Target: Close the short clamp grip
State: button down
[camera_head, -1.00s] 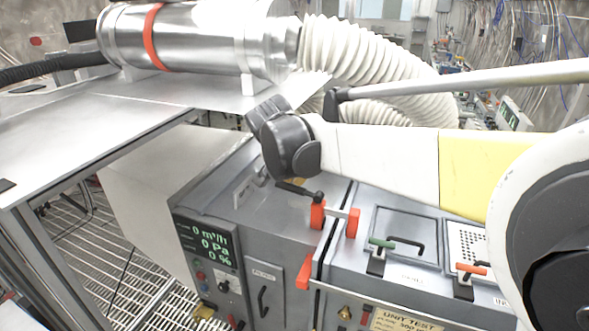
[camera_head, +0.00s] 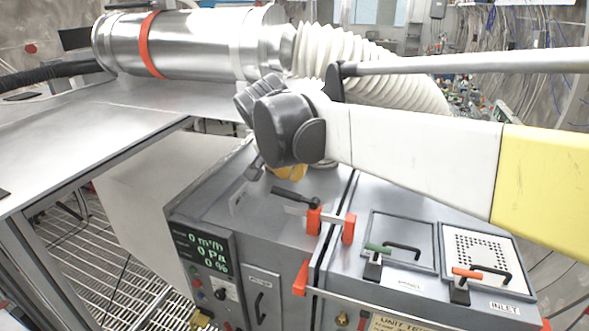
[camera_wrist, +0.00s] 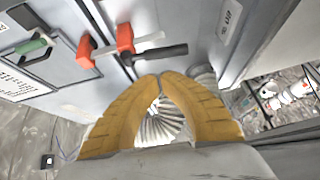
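The short clamp (camera_head: 315,221) has two orange-red jaws, a short silver bar and a black handle. It sits across the seam on top of the grey unit, with its handle pointing to the left. In the wrist view the short clamp (camera_wrist: 125,38) is at the upper left, and its black handle (camera_wrist: 158,52) lies just beyond my fingertips. My gripper (camera_wrist: 160,77) has yellow fingers whose tips come together, with nothing visible held. In the head view my gripper (camera_head: 288,172) shows only partly under my dark wrist, behind the handle.
A longer clamp (camera_head: 301,278) runs along the unit's front edge. Hatches with a green handle (camera_head: 377,249) and an orange handle (camera_head: 467,273) are to the right. A metal table (camera_head: 80,125), steel cylinder (camera_head: 185,45) and white ribbed hose (camera_head: 350,55) are behind and left.

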jog(key=v, duration=0.6)
jog(key=shift+w+f, duration=0.1)
